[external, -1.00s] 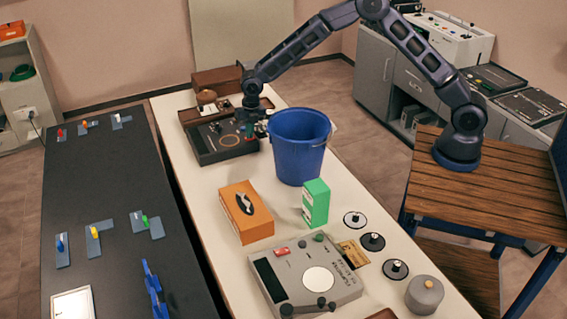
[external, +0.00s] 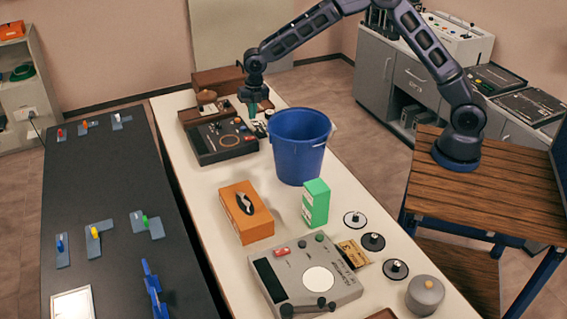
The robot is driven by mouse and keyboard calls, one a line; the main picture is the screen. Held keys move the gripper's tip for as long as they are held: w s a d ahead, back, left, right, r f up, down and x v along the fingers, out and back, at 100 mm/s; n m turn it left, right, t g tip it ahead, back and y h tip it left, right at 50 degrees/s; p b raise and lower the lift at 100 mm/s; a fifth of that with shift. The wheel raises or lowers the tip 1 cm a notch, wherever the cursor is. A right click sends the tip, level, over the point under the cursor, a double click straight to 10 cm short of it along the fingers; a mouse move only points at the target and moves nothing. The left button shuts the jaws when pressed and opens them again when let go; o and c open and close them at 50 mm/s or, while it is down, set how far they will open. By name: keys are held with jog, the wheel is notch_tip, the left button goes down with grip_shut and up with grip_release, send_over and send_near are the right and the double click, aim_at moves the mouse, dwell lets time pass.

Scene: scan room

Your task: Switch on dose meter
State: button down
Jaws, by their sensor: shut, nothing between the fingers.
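My gripper (external: 252,111) is shut and empty. It points down over the rear right part of a dark, boxy device (external: 218,144) at the far end of the white table. This device has a round ring on its top, a red part near its right edge, and small controls that are too small to read. A grey device (external: 283,289) with a white dial, a red switch and dark knobs sits at the near end of the table, far from my gripper. I cannot read any label that tells which device is the dose meter.
A blue bucket (external: 298,150) stands close to the right of the dark device. An orange box (external: 251,222) and a green box (external: 316,203) stand mid-table. Round black-and-white discs and a grey cylinder (external: 424,296) line the right edge. A black table (external: 105,185) runs along the left.

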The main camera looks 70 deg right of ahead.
notch_tip(320, 180, up, 6)
send_over(247, 138)
jog(key=s+d, duration=0.3)
jog(key=shift+w+a+f, duration=0.2)
jog(key=shift+w+a, duration=0.05)
jog(key=shift+w+a+r+t, duration=0.1)
jog(key=shift+w+a+t, duration=0.2)
jog(key=shift+w+a, duration=0.2)
jog(key=f, duration=0.4)
jog(key=w+a+f, duration=0.1)
jog(key=f, duration=0.9)
jog(key=shift+w+a, duration=0.15)
